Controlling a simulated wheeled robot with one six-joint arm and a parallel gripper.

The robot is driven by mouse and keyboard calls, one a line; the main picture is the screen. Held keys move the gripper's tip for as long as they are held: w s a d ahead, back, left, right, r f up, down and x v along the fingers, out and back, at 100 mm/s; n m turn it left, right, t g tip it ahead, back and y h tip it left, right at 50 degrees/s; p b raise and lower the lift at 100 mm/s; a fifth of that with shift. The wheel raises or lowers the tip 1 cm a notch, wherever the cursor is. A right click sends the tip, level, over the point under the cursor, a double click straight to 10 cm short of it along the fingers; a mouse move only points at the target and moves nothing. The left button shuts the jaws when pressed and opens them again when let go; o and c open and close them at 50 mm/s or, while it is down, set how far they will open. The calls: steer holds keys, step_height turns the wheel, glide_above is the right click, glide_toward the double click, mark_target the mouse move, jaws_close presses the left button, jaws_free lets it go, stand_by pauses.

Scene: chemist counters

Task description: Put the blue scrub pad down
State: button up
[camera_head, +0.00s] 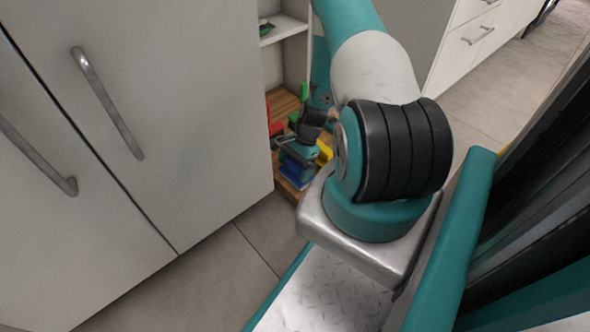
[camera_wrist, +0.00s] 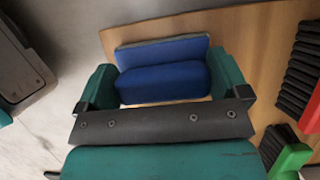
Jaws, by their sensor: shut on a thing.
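The blue scrub pad (camera_wrist: 160,80) lies between the two teal fingers of my gripper (camera_wrist: 164,84) in the wrist view. The fingers are shut on its two short ends. The pad is over a wooden shelf board (camera_wrist: 256,38); I cannot tell whether it touches the board. In the head view, the pad (camera_head: 296,170) shows as a small blue patch under my gripper (camera_head: 298,156), near the front edge of the low wooden shelf (camera_head: 284,103).
Black-bristled brushes (camera_wrist: 302,68) lie on the board to the right, one with a green part (camera_wrist: 291,158). A yellow thing (camera_head: 324,152) and a red thing (camera_head: 268,112) are close to my gripper. Closed white cabinet doors (camera_head: 165,100) stand on the left.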

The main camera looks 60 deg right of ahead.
steer(key=o, duration=0.5)
steer(key=p+v, duration=0.7)
steer(key=v, duration=0.5)
steer(key=shift+r+p, duration=0.15)
steer(key=shift+p, duration=0.25)
